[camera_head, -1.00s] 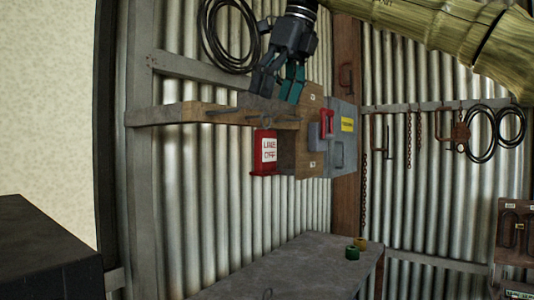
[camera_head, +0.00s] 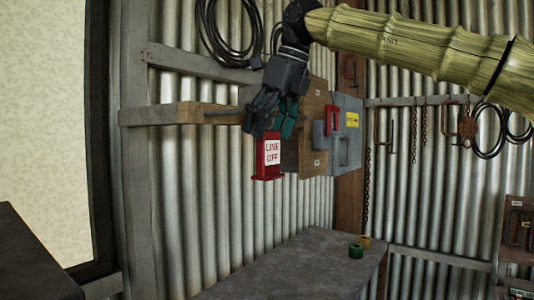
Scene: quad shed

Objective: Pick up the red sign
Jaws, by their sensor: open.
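The red sign (camera_head: 267,157) hangs below a wooden rail on the corrugated wall, with a white label reading "LINE OFF". My gripper (camera_head: 268,128) is open and points down just above the sign's top edge. Its dark and teal fingers overlap the top of the sign in this view, and I cannot tell whether they touch it. The hook or peg that carries the sign is hidden behind the gripper.
A wooden board (camera_head: 312,135) and a grey electrical box (camera_head: 347,128) with a red handle are close right of the sign. The wooden rail (camera_head: 190,113) runs left. A grey workbench (camera_head: 300,265) below carries a green roll (camera_head: 356,251) and a yellow one (camera_head: 364,242).

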